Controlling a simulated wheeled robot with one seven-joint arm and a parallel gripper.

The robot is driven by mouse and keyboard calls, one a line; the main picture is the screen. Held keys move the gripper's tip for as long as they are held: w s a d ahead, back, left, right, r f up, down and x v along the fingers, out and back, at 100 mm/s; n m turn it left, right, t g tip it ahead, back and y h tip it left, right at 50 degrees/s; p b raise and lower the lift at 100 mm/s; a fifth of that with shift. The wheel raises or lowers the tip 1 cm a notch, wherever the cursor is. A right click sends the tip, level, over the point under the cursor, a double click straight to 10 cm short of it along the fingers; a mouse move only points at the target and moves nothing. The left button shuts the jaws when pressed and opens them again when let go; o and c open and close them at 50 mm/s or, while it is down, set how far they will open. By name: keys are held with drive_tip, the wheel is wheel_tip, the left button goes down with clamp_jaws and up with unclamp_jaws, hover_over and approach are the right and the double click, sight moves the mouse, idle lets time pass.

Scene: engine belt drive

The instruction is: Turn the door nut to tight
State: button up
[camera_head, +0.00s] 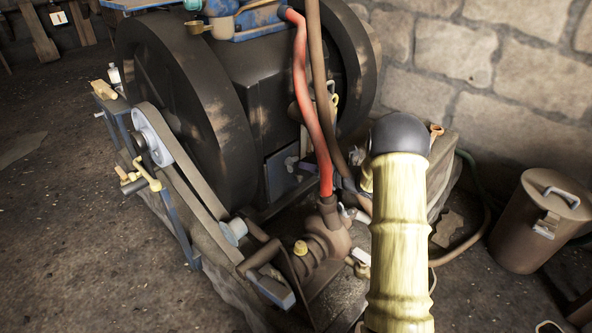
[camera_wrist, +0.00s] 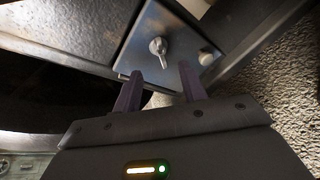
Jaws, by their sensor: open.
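In the wrist view, a flat grey metal door plate (camera_wrist: 178,28) carries a light metal nut with a small wing or lever (camera_wrist: 158,47) near its middle. A second, rounder knob (camera_wrist: 207,57) sits near the plate's right edge. My gripper (camera_wrist: 160,70) is open, its two dark purple fingers spread below the winged nut and pointing toward the plate. Nothing shows between the fingers. In the head view, the door plate (camera_head: 277,176) is low on the engine's dark body, with a small pale nut (camera_head: 291,161) on it. My gripper does not show in the head view.
A large dark flywheel (camera_head: 190,110) and a belt (camera_head: 180,155) stand left of the door. A red hose (camera_head: 304,95) and a brown pipe (camera_head: 320,90) run down close to its right. A lidded bin (camera_head: 540,225) stands at the right by the stone wall (camera_head: 480,60).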

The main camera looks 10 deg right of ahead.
sight(292, 163)
drive_tip(key=b+x, duration=0.2)
drive_tip(key=x, duration=0.4)
drive_tip(key=shift+s+f, duration=0.1)
drive_tip(key=shift+w+a+b, duration=0.3)
drive_tip(key=shift+w+b, duration=0.05)
drive_tip(key=shift+w, duration=0.15)
clamp_jaws()
